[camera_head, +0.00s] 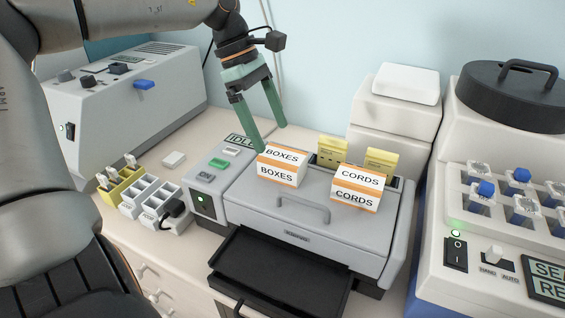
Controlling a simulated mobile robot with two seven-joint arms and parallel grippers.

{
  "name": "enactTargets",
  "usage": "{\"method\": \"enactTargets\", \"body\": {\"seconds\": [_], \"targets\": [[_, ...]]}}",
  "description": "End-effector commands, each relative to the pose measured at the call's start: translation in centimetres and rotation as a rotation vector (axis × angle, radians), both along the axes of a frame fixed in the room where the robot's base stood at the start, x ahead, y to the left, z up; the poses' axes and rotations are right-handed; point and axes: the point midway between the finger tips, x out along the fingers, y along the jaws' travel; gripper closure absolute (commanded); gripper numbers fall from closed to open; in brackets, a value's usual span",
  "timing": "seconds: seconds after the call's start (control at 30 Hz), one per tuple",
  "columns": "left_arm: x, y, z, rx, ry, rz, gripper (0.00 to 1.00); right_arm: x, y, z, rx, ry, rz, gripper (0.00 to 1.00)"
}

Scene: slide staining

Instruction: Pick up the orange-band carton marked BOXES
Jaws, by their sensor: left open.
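The orange-band carton marked BOXES (279,172) stands upright on the left part of the grey machine's lid. A similar carton marked CORDS (357,195) stands to its right on the same lid. My left gripper (270,138) is above and behind the BOXES carton, slightly to its left. Its two green fingers are spread apart and point down, with nothing between them. The fingertips look close to the carton's back edge; I cannot tell whether they touch it. My right gripper does not show.
The grey machine (316,238) has a lid handle and an open black tray (279,277) in front. Yellow cards (332,152) stand behind the cartons. Slide racks (149,199) are at left, and a white machine with blue-capped parts (448,290) is at right.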

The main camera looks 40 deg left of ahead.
Motion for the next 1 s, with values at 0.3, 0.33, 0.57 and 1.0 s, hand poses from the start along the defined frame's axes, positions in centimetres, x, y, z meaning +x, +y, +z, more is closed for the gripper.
{"method": "enactTargets", "body": {"seconds": [0.3,0.33,0.57,1.0], "targets": [[0.2,-1.3,-2.6,0.0,0.004,-0.001,0.0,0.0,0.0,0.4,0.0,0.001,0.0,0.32],[0.3,-1.5,-3.0,0.0,0.005,-0.002,0.0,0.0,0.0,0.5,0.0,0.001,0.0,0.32],[0.7,-2.8,-5.9,-0.001,0.002,0.0,0.0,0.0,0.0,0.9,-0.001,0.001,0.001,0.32],[0.8,-3.0,-6.3,-0.001,-0.001,0.001,0.16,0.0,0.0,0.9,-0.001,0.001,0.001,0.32]]}}
